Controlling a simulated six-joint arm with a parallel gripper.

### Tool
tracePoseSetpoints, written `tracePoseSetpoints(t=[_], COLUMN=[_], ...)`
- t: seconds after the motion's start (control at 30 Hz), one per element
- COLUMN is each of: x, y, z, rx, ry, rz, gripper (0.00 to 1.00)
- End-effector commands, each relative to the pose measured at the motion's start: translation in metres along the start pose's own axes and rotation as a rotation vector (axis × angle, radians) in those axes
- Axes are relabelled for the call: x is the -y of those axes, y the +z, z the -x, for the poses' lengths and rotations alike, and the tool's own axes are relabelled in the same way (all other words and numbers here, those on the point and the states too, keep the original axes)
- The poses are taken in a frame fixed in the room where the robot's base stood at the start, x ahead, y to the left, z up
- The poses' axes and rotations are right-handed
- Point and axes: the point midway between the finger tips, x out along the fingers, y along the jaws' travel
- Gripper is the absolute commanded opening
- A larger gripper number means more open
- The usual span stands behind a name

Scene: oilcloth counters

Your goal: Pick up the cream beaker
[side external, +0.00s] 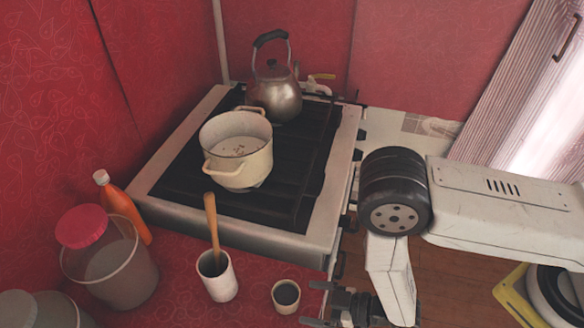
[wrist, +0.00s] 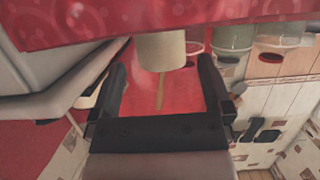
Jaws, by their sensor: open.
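The cream beaker (side external: 286,307) is a small, upright cup with a dark inside. It stands on the red counter, right of a taller white crock (side external: 220,285) holding a wooden spoon (side external: 211,225). My gripper (side external: 317,304) is open and low over the counter, just right of the beaker. The wrist view is upside down. There a cream cup (wrist: 160,52), apparently the beaker, shows ahead in the gap between my open fingers (wrist: 163,62). A spoon handle (wrist: 160,92) shows past its rim. I cannot tell the exact distance from fingers to cup.
The stove (side external: 235,238) stands behind, with a cream pot (side external: 245,178) and a metal kettle (side external: 275,98) on it. A pink-lidded jar (side external: 125,280) and an orange bottle (side external: 124,208) are at left. The stove's front edge is close behind my gripper.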

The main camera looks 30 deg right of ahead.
Motion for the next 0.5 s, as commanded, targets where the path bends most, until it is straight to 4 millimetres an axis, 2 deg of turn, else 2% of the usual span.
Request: tracePoseSetpoints(t=[0.13, 0.5], x=[0.0, 0.0], y=[0.0, 0.0], z=[-0.011, -0.02], rx=[-0.001, -0.001], ry=[0.0, 0.0], rz=[0.0, 0.001], gripper=[1.0, 1.0])
